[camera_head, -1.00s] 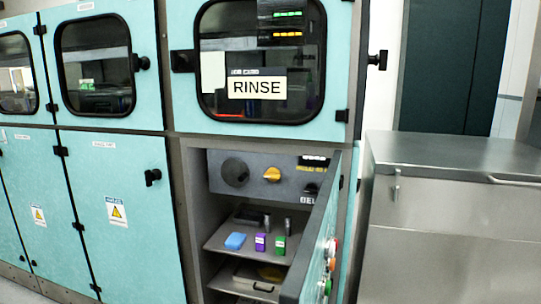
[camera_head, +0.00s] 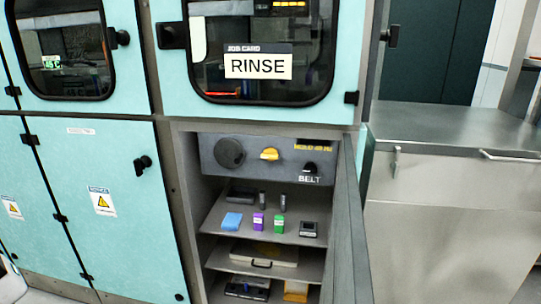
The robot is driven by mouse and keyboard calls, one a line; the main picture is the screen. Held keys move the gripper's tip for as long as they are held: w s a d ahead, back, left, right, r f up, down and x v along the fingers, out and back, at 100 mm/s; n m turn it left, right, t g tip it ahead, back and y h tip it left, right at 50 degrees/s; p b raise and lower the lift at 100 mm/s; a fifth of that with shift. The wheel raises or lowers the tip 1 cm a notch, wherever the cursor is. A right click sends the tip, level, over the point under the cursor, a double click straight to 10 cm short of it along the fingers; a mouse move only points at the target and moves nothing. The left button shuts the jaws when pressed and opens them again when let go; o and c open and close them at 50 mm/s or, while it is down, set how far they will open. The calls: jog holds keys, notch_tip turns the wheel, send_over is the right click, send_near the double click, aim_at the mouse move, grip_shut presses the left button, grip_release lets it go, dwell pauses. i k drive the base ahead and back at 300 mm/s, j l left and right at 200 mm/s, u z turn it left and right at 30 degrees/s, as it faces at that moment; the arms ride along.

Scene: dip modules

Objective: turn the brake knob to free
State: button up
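A dark control panel (camera_head: 206,153) sits at the top of an open cabinet bay under the RINSE window. It carries a large round black knob (camera_head: 229,153) at left, a yellow knob (camera_head: 269,154) in the middle with its grip lying roughly sideways, and a smaller black knob (camera_head: 309,168) at right above the word BELT. No readable label says brake, so I cannot tell which knob it is. Yellow lettering at the panel's upper right is too small to read. My gripper is not in view.
The bay's door (camera_head: 346,235) stands open at its right side. A shelf (camera_head: 225,208) below the panel holds a blue block (camera_head: 232,221), a purple box (camera_head: 259,222), a green box (camera_head: 279,224) and dark items. A steel cabinet (camera_head: 450,200) stands at right.

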aim_at(269, 154)
jog(key=i+j+z, duration=0.2)
jog(key=j+z, duration=0.25)
jog(key=j, duration=0.75)
jog(key=j+z, duration=0.4)
jog(key=j, duration=0.8)
